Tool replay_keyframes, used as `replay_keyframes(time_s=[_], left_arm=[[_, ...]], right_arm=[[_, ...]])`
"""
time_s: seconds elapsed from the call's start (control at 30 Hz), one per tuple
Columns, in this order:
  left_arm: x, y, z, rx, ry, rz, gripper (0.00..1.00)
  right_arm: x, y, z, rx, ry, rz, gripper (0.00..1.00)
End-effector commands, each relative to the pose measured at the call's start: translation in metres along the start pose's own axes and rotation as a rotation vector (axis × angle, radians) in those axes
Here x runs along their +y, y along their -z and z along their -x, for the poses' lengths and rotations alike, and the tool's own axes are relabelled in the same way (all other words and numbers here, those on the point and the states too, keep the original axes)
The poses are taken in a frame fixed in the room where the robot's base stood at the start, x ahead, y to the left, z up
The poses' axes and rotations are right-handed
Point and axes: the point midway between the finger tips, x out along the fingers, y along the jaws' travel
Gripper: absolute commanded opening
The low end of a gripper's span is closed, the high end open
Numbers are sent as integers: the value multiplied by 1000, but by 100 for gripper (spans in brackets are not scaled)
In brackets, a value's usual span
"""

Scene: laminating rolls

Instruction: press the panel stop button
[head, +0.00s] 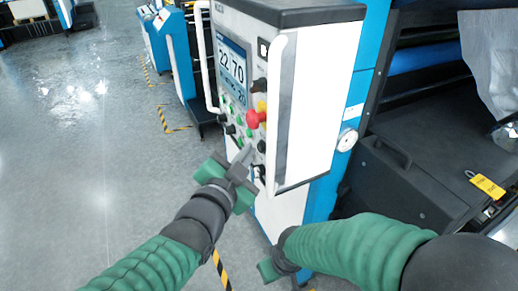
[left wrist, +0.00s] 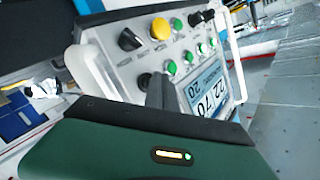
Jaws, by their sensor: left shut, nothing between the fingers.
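The control panel (head: 232,75) stands upright with a lit display reading 22.70. A red mushroom-shaped stop button (head: 256,118) sticks out below and right of the display. My left gripper (head: 246,153) is shut and empty, with its fingertips close to the panel's lower controls, below the red button. I cannot tell whether they touch. In the left wrist view the fingers (left wrist: 157,92) point at the panel face; the red button does not show there. A yellow button (left wrist: 160,29) does. My right gripper (head: 270,270) is low, below the panel; its fingers are unclear.
Green buttons (left wrist: 172,67) and black knobs (left wrist: 130,40) surround the fingers. White handle bars (head: 284,110) flank the panel. A machine with a dark cover (head: 420,170) stands right, bearing a yellow tag (head: 487,186). The grey floor (head: 70,150) at left is clear.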

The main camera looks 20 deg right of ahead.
Motion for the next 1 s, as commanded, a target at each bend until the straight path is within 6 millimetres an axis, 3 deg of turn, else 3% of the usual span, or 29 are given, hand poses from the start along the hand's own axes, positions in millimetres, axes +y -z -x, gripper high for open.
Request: replay_keyframes(time_s=[1.0], left_arm=[[5,5,-7,0,0,-1,0]], right_arm=[[0,-2,-9,0,0,0,36]])
